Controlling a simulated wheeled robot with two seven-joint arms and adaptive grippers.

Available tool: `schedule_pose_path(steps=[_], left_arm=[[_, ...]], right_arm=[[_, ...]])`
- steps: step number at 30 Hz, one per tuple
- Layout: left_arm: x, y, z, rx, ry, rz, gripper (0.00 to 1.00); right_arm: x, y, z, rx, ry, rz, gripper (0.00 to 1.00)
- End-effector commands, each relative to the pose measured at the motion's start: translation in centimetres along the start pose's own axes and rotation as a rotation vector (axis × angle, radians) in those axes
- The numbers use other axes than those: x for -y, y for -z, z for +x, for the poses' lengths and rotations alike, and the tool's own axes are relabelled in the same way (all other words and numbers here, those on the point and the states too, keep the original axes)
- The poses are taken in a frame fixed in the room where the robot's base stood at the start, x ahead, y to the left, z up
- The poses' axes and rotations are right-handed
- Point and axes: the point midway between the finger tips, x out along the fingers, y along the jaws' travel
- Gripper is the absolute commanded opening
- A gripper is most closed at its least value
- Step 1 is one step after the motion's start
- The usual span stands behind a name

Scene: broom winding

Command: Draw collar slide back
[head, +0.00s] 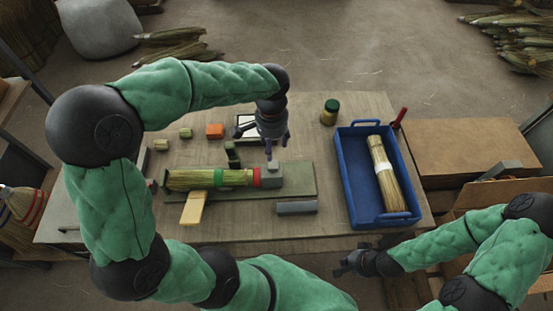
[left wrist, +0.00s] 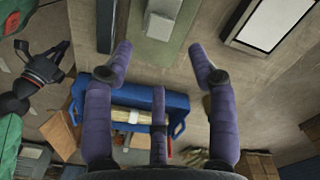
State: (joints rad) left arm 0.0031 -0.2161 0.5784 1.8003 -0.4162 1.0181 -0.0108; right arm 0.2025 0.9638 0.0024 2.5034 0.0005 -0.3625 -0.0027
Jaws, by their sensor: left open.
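A straw bundle (head: 198,180) with a green band and a red band (head: 256,177) lies along a green fixture base (head: 305,181) on the bench. A grey block with a small upright post, seemingly the collar slide (head: 271,178), sits at the bundle's right end; a grey block on the base also shows at the top of the left wrist view (left wrist: 160,25). My left gripper (head: 272,143) is open and empty, pointing down just above and behind this block, apart from it. My right gripper (head: 350,264) is open and empty at the bench's front edge, low right.
A blue tray (head: 347,190) holding a banded straw bundle (head: 388,175) stands at the right. A green-lidded jar (head: 330,112), an orange block (head: 215,131) and a white-faced panel (head: 246,125) lie behind the fixture. A loose grey bar (head: 296,207) and a yellow piece (head: 193,208) lie in front.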

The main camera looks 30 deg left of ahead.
Motion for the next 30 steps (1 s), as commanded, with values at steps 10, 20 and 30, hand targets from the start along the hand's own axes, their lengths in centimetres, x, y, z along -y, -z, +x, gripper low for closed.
schedule_pose_path(steps=[10, 20, 30], left_arm=[[-0.1, -0.1, 6.3, 0.004, -0.002, -0.001, 0.58], [-0.1, 0.0, 9.6, 0.000, -0.002, 0.000, 0.58], [-0.1, 0.0, 9.8, 0.000, -0.002, 0.000, 0.58]], right_arm=[[-0.6, 0.1, 1.8, 0.000, 0.000, 0.000, 0.00], [-0.9, 0.1, 2.5, 0.000, 0.000, 0.000, 0.00], [-0.9, 0.1, 2.5, 0.000, 0.000, 0.000, 0.00]])
